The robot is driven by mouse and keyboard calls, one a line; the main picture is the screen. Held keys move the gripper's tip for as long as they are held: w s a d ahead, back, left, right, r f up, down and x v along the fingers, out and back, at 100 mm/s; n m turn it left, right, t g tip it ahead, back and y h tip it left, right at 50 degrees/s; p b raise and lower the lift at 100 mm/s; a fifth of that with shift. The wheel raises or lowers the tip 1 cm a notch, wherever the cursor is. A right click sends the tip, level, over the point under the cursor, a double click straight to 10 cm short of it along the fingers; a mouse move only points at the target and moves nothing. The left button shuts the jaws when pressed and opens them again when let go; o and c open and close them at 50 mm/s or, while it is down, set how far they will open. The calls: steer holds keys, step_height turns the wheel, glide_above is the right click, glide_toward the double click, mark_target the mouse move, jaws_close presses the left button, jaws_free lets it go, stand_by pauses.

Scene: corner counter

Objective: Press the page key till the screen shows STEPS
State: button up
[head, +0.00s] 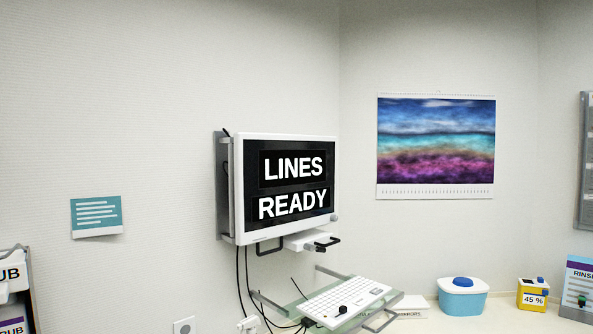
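The wall-mounted screen (292,150) has a white frame and a black display. It reads LINES on the upper line and READY on the lower line. A white keyboard (325,302) lies tilted on a glass shelf below the screen, with a small black object on its front part. I cannot tell which key is the page key at this size. My gripper is not in view.
Black cables hang below the screen beside the shelf. A blue-and-white tub (463,301) and a yellow box (532,294) reading 45 % stand on the counter at right. A RINSE sign (579,284) is at the right edge. A rack (14,290) stands at far left.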

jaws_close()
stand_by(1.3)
